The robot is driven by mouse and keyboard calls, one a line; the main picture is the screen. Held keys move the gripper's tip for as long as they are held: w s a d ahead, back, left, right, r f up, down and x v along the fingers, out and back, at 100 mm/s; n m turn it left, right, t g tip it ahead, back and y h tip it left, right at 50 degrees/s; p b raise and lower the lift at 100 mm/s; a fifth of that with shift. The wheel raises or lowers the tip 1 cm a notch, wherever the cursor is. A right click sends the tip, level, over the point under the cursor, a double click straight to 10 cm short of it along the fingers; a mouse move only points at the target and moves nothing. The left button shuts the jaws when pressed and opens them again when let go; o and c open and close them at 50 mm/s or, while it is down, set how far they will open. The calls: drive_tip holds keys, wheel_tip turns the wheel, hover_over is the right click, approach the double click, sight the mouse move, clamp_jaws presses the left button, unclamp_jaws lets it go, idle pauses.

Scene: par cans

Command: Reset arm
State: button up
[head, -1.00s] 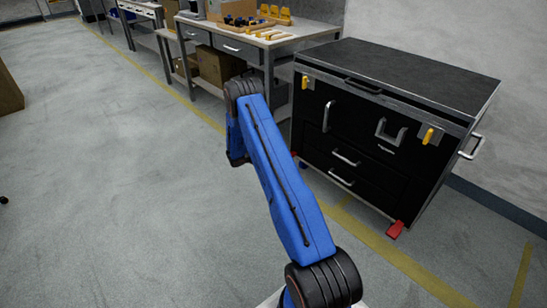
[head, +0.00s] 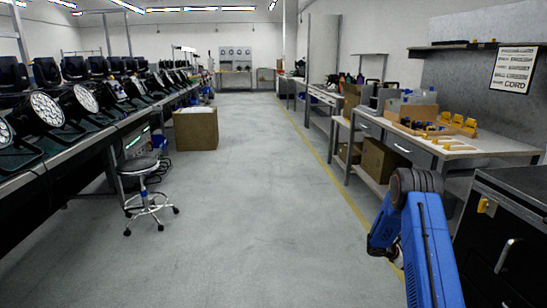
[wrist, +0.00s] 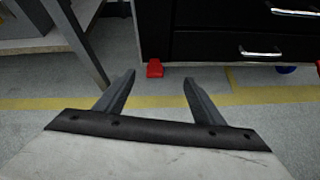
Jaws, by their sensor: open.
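My gripper (wrist: 158,92) shows in the wrist view with its two grey fingers spread apart and nothing between them. Past the fingers are the grey floor and a yellow floor line (wrist: 160,101). In the head view my blue arm reaches up at the lower right, and the gripper itself is hidden there. The black cabinet (head: 503,235) stands just right of the arm, and its drawers and red caster lever also show in the wrist view (wrist: 225,45). I cannot see any contact between the gripper and anything.
A workbench (head: 470,152) with yellow parts lies beyond the arm on the right. A long table (head: 70,141) of par cans lines the left. A stool (head: 139,168) and a cardboard box (head: 196,130) stand on that side. The middle aisle is clear.

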drive_tip(key=s+a+r+m+y, duration=0.1)
drive_tip(key=s+a+r+m, duration=0.25)
drive_tip(key=r, duration=0.75)
drive_tip(key=s+a+r+m+y, duration=0.15)
drive_tip(key=s+a+r, duration=0.35)
drive_tip(key=r, duration=0.6)
drive_tip(key=s+a+r+m+y, duration=0.2)
drive_tip(key=s+a+r+m, duration=0.3)
drive_tip(key=s+a+r, duration=0.55)
drive_tip(key=s+a+r+m+t+y, duration=0.1)
drive_tip(key=s+a+r+m+y, duration=0.1)
drive_tip(key=s+a, duration=0.4)
drive_tip(key=s+a+r+m+t+y, duration=0.2)
drive_tip(key=s+a, duration=0.5)
drive_tip(key=s, duration=0.9)
drive_tip(key=s+a+r+m+t+y, duration=0.1)
drive_tip(key=s+a+r+m+y, duration=0.1)
drive_tip(key=s+a, duration=0.5)
drive_tip(key=s+r+y, duration=0.1)
drive_tip(key=s+r, duration=0.1)
drive_tip(key=s, duration=0.2)
drive_tip(key=shift+s+a+r+m, duration=0.2)
drive_tip(key=shift+s+a+m, duration=0.05)
drive_tip(key=shift+s+m, duration=0.15)
